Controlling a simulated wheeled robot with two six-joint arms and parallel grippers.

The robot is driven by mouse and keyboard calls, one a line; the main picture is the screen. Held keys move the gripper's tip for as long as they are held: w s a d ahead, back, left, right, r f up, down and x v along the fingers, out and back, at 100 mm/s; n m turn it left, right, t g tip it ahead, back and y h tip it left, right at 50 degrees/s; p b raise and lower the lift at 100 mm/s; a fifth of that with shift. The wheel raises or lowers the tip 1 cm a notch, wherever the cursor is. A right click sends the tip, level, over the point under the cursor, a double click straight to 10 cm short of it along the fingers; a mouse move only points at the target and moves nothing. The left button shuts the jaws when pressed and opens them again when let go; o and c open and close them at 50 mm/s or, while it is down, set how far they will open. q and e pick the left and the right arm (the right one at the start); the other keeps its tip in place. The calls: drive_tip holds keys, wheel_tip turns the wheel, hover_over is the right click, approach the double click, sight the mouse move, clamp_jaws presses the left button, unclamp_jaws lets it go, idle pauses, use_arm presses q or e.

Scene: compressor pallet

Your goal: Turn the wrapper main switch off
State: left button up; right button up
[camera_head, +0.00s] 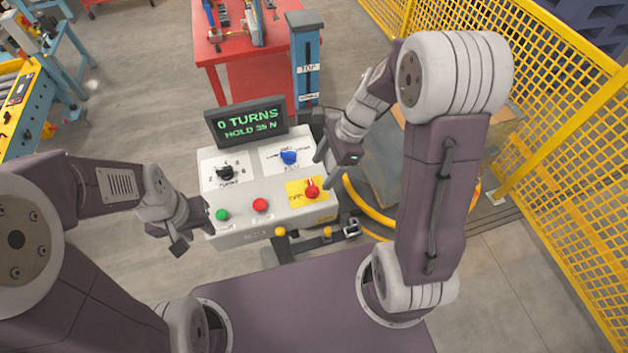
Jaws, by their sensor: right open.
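The main switch (312,190) is a red rotary knob on a yellow plate at the lower right of the white control panel (240,187). The lettering on the yellow plate is too small to read surely. My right gripper (325,166) is open and empty, just above and to the right of the red knob, its fingers apart from it as far as I can tell. My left gripper (195,232) is open and empty at the panel's lower left corner, near the green button (222,215).
The panel also carries a black knob (225,172), a blue knob (288,157) and a red button (260,205). A display (247,122) behind it reads "0 TURNS, HOLD 35 N". A yellow fence (560,130) stands right; a red table (262,80) stands behind.

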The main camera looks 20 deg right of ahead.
sight(313, 185)
drive_tip(key=x, duration=0.6)
drive_tip(key=shift+w+f, duration=0.1)
drive_tip(key=shift+f, duration=0.25)
drive_tip(key=shift+a+f, duration=0.2)
drive_tip(key=shift+f, duration=0.05)
drive_tip(key=c, duration=1.4)
